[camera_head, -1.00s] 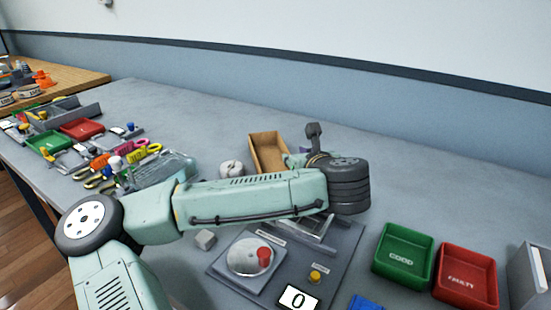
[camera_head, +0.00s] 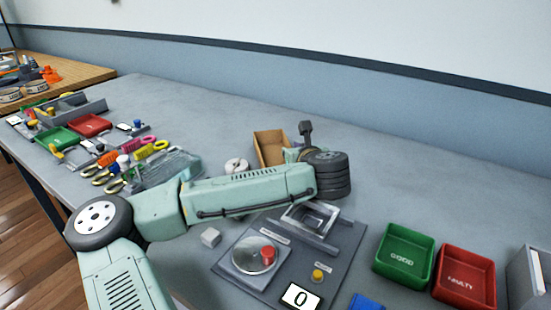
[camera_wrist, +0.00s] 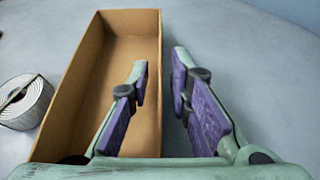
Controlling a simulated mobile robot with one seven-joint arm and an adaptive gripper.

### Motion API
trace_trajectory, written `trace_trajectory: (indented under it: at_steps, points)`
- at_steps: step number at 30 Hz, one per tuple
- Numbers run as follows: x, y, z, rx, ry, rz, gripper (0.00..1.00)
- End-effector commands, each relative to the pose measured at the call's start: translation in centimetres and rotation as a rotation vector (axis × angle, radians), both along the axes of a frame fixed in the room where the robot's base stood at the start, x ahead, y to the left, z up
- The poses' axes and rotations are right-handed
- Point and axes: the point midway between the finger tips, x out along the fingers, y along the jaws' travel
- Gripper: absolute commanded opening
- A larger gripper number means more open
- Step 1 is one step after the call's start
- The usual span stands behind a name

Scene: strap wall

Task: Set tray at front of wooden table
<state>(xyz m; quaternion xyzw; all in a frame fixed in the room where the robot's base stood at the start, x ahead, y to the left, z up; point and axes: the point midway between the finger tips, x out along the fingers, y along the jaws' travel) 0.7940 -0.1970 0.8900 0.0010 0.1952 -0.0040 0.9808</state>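The tray is an open, tan, oblong box (camera_head: 259,146) on the grey bench, partly hidden by my wrist in the head view. The tray (camera_wrist: 82,85) fills the left middle of the wrist view and looks empty. My gripper (camera_wrist: 160,75) is open, with purple-padded fingers. One finger is over the tray's inside and the other is outside its right wall, so the wall lies between them. I cannot tell whether either finger touches it. The wooden table (camera_head: 75,78) stands at the far left in the head view, with orange items and round tins near its left part.
A white roll (camera_wrist: 25,102) sits left of the tray. A panel with a round dial (camera_head: 255,254) lies in front, with a green bin (camera_head: 404,254) and a red bin (camera_head: 464,276) to its right. Tools and bins crowd the bench's left part. The bench behind the tray is clear.

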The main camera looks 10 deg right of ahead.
Motion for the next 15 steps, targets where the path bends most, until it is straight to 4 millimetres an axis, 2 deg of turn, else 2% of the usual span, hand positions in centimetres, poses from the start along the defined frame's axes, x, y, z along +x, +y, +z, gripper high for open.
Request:
trace_trajectory:
  at_steps: [7,15]
  points:
    - [-0.01,0.00,0.02,0.000,0.000,0.000,0.00]
    - [-0.02,0.00,0.02,0.000,0.000,0.000,0.00]
